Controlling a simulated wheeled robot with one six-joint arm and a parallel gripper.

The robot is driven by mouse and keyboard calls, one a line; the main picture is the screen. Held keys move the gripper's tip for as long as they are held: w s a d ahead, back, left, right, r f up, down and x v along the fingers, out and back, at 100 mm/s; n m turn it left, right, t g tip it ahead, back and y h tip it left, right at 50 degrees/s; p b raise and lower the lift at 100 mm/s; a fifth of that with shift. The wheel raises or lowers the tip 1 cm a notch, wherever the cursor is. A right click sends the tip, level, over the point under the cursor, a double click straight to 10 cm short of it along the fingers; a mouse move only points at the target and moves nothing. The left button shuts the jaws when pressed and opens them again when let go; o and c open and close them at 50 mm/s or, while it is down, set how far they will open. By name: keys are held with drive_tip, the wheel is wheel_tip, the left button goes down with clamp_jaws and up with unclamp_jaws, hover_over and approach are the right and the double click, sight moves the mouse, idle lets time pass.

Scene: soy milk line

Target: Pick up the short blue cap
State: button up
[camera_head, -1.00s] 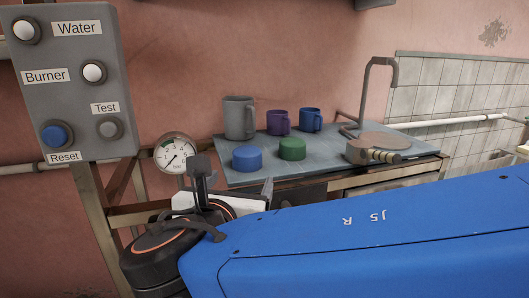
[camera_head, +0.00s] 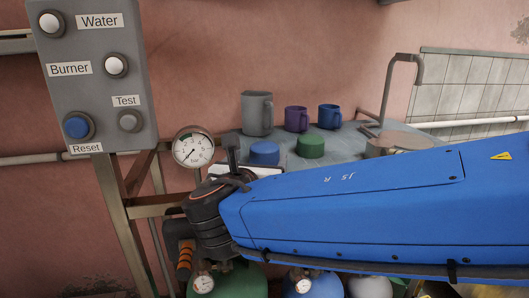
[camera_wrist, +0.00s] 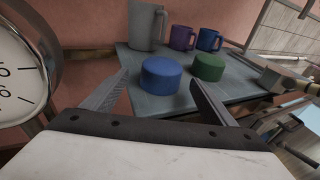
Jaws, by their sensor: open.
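The short blue cap (camera_head: 265,152) stands on the grey tabletop (camera_head: 345,138), at its left front in the head view. In the wrist view the blue cap (camera_wrist: 161,75) lies ahead, seen between the two fingers. My gripper (camera_wrist: 154,88) is open and empty, with one finger to the left of the cap and the other to its lower right in the picture. I see no contact with the cap. In the head view my arm hides most of the gripper and the front of the table.
A green cap (camera_head: 310,147) stands close to the right of the blue cap. Behind are a grey mug (camera_head: 257,113), a purple mug (camera_head: 296,119) and a blue mug (camera_head: 329,116). A pressure gauge (camera_head: 193,148) and a button panel (camera_head: 98,75) are at the left.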

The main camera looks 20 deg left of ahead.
sight(265, 151)
drive_tip(key=shift+x, duration=3.35)
drive_tip(key=shift+d, duration=0.2)
drive_tip(key=shift+c, duration=0.2)
drive_tip(key=c, duration=1.1)
drive_tip(key=shift+o, duration=0.2)
drive_tip(key=shift+r, duration=0.1)
wheel_tip(265, 151, up, 18)
